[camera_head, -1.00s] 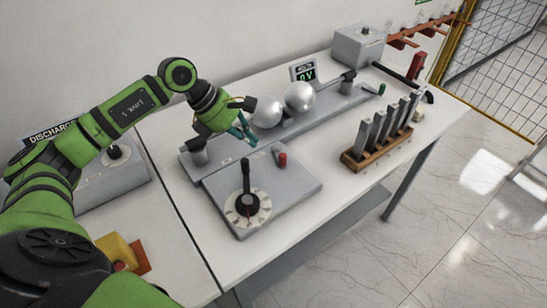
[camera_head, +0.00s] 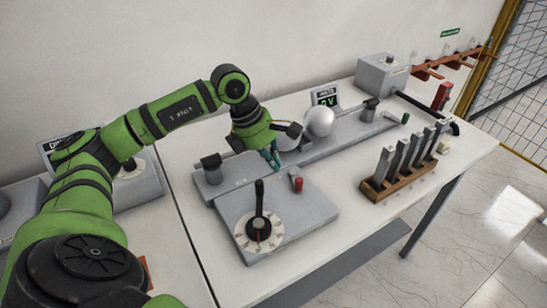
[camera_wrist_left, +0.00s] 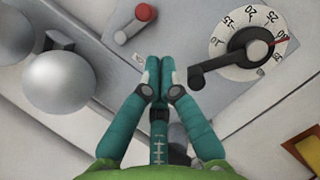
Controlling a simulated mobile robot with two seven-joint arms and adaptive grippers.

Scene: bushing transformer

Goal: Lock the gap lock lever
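The gap lock lever appears to be the small lever with a red knob (camera_head: 297,184) on the grey dial box (camera_head: 285,212). In the left wrist view its red knob (camera_wrist_left: 144,12) and short grey arm show at the top. My left gripper (camera_head: 275,160) is above the far edge of that box, left of and behind the red knob and apart from it. In the left wrist view its teal fingers (camera_wrist_left: 160,66) are together with nothing between them. My right gripper is not in view.
A black handle on a numbered dial (camera_head: 259,231) stands in front of the lever. One metal sphere (camera_head: 320,121) shows beside my gripper; the other is partly hidden. A wooden rack (camera_head: 401,181) with several upright bars stands to the right. The table's front right is clear.

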